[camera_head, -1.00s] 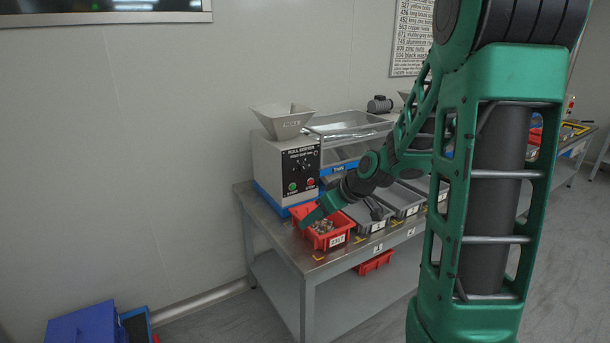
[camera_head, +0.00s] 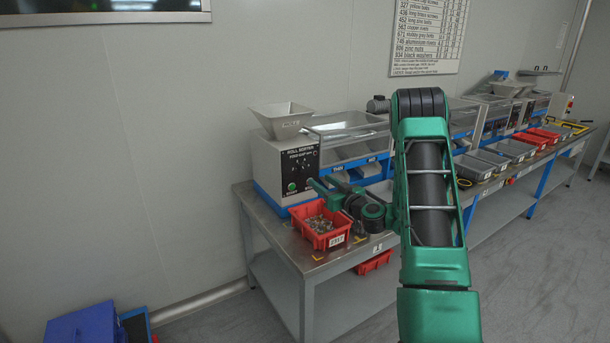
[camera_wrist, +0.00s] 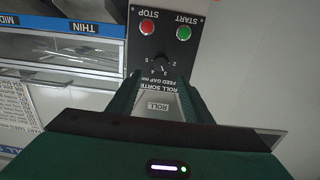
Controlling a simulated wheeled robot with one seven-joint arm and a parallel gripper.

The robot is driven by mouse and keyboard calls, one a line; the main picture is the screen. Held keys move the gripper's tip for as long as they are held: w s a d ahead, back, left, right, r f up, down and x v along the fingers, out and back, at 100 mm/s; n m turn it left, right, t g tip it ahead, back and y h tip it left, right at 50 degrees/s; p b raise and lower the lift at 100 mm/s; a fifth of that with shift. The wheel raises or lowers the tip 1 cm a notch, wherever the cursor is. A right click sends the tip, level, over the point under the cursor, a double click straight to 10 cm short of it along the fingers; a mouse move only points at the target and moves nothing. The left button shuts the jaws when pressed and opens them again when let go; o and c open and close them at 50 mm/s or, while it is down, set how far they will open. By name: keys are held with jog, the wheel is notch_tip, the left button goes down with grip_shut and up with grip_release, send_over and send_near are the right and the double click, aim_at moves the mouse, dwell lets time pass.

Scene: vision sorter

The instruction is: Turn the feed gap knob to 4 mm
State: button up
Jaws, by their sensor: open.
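The roll sorter (camera_head: 272,160) stands at the left end of the bench with its dark control panel facing out. In the wrist view, upside down, the panel shows the black feed gap knob (camera_wrist: 161,66) with small numbers around it. I cannot read its setting surely. The red STOP button (camera_wrist: 146,27) and green START button (camera_wrist: 184,33) lie beyond it. My gripper (camera_wrist: 159,84) is open, its two fingers apart on either side of the knob's line. No contact with the knob shows. In the head view my gripper (camera_head: 316,184) is close to the panel.
A red bin (camera_head: 322,240) of small metal parts sits on the bench (camera_head: 315,264) below the panel. A hopper (camera_head: 283,118) tops the sorter. Clear-covered chutes (camera_head: 345,128) stand to the panel's right. More machines and bins line the bench further right.

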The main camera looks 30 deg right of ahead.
aim_at(304, 169)
jog(key=w, duration=1)
jog(key=shift+w+a+r, duration=0.1)
jog(key=shift+w+a, duration=0.15)
jog(key=shift+w, duration=0.1)
jog(key=shift+c, duration=0.7)
jog(key=c, duration=0.9)
